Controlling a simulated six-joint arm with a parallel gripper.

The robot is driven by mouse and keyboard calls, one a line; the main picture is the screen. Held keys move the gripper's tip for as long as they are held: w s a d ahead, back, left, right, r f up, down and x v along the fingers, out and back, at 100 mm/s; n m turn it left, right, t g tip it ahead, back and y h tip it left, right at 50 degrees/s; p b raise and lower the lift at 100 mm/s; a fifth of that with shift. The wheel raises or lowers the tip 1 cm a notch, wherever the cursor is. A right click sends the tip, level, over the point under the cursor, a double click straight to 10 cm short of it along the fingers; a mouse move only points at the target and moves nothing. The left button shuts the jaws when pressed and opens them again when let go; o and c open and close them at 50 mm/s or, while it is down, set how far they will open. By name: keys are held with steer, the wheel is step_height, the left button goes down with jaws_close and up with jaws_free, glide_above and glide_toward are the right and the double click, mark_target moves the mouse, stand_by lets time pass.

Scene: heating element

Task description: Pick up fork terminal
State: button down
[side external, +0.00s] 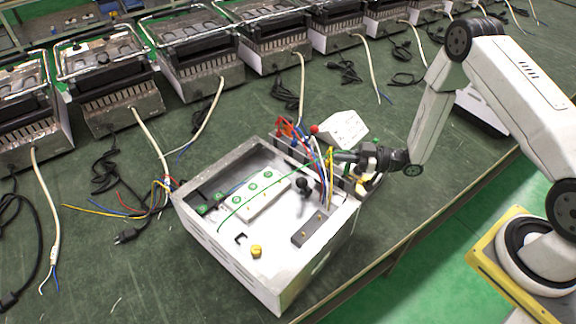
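No fork terminal can be made out for certain at this size. Several coloured wires (325,165) rise at the right rear of the open metal housing (296,279). A thin green wire (262,191) arcs from them across the housing to the left, and any terminal on its end is too small to tell. My gripper (337,157) reaches in from the right, with its tip beside the wire bundle at the housing's right rear edge. Its fingers are small and partly mixed with the wires, so I cannot see whether they hold anything.
Inside the housing are a white block (250,196) with green round terminals, a dark strip (310,231) and a yellow knob (257,251). A white device (343,128) stands behind it. Loose wires (130,208) lie at the left. Several similar appliances (196,50) line the back.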

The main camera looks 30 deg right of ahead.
steer(key=s+r, duration=1)
steer(key=s, duration=0.4)
steer(key=shift+d, duration=0.15)
stand_by(0.4)
